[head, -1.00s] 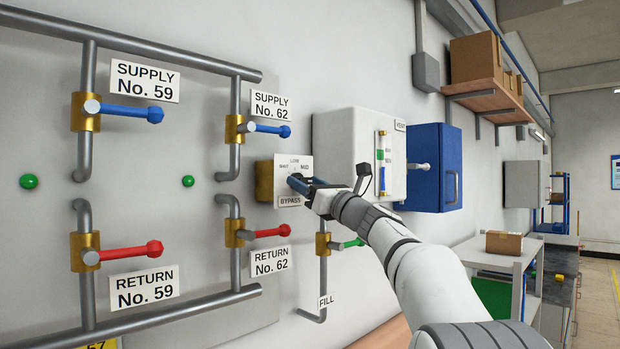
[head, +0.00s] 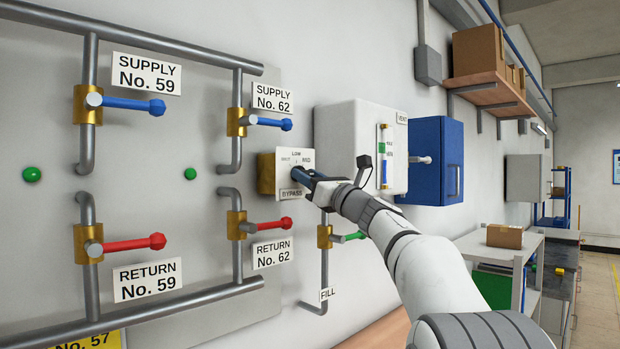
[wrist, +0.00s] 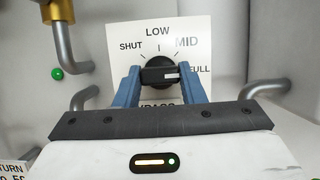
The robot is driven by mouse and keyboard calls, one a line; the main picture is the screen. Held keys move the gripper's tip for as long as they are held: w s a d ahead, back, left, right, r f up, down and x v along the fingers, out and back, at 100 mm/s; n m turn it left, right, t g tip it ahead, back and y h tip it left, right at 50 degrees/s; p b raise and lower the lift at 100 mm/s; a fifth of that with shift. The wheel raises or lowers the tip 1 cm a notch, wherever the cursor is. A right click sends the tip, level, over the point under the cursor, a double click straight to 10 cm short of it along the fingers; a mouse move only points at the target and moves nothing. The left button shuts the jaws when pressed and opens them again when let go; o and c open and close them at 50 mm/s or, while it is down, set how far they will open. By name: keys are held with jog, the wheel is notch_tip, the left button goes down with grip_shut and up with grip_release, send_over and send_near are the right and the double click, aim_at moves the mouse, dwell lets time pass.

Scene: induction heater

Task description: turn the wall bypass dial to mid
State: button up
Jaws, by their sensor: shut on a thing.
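The bypass dial (wrist: 158,70) is a black round knob with a bar handle on a white plate (wrist: 120,40) marked SHUT, LOW, MID and FULL. The handle lies about level in the wrist view, and its white mark is at the right end, on the FULL side and below MID. My gripper (wrist: 159,77) has its two blue fingers on either end of the handle and is shut on it. In the head view, my gripper (head: 306,178) reaches the plate (head: 296,158) from the right and hides most of the dial.
Blue and red valve levers (head: 272,123) (head: 272,224) on pipes are to the left. A green fill lever (head: 350,237) is below my wrist. A white box (head: 345,140) and a blue cabinet (head: 436,160) stand out from the wall to the right.

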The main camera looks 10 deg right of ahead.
jog(key=shift+n, duration=0.4)
jog(key=shift+w+d+r+n+g+y, duration=0.1)
jog(key=shift+n+g+y, duration=0.6)
jog(key=shift+n, duration=1.2)
jog(key=shift+d+n+g+y, duration=0.1)
jog(key=shift+n+g+y, duration=0.6)
jog(key=shift+n, duration=1.2)
jog(key=shift+w+r+n+g+y, duration=0.1)
jog(key=shift+n+g+y, duration=0.2)
jog(key=shift+n+g, duration=1.15)
jog(key=shift+n+t, duration=0.25)
jog(key=shift+n, duration=0.4)
jog(key=o, duration=1)
jog(key=shift+f, duration=0.1)
jog(key=shift+s+d+f+b, duration=0.1)
jog(key=shift+b, duration=0.2)
